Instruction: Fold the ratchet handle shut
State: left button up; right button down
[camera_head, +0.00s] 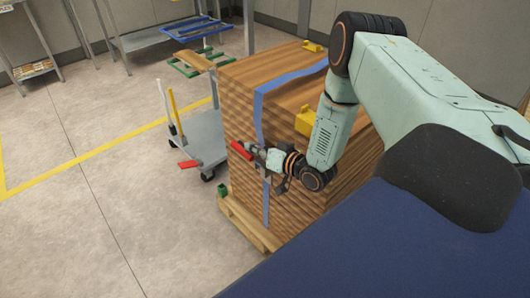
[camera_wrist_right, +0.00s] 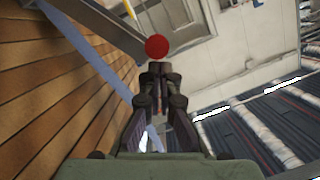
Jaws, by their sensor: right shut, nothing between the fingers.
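The ratchet handle's red grip (camera_head: 242,150) shows in the head view at the front face of a strapped wood stack (camera_head: 240,120). In the right wrist view the red grip (camera_wrist_right: 156,47) shows as a round end just beyond the fingertips. My right gripper (camera_head: 256,151) is shut and empty, close beside the red grip; I cannot tell if they touch. Its fingers also show in the right wrist view (camera_wrist_right: 160,70). A blue strap (camera_head: 259,105) runs over the stack and down its face. The ratchet body is mostly hidden behind my gripper. My left gripper is not in view.
A grey cart (camera_head: 205,135) with a red piece (camera_head: 187,164) stands left of the stack. The stack rests on a pallet (camera_head: 245,225). Yellow corner guards (camera_head: 312,46) sit on top. A grey table (camera_head: 165,35) is at the back. The floor at left is clear.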

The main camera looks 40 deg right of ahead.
jog(key=shift+x, duration=0.75)
jog(key=shift+w, duration=0.1)
jog(key=shift+f, duration=0.1)
jog(key=shift+a+f+n+h+b, duration=0.15)
jog(key=shift+a+f+n, duration=0.15)
jog(key=shift+a, duration=0.15)
jog(key=shift+a+f+n+h+b, duration=0.2)
jog(key=shift+a+n, duration=0.1)
jog(key=shift+a, duration=0.1)
jog(key=a+f+n+h+b, duration=0.2)
jog(key=a+f+n+b, duration=0.2)
jog(key=f, duration=0.4)
jog(key=s+a+n, duration=0.1)
jog(key=a, duration=0.1)
jog(key=shift+a+f, duration=0.25)
jog(key=shift+f, duration=0.2)
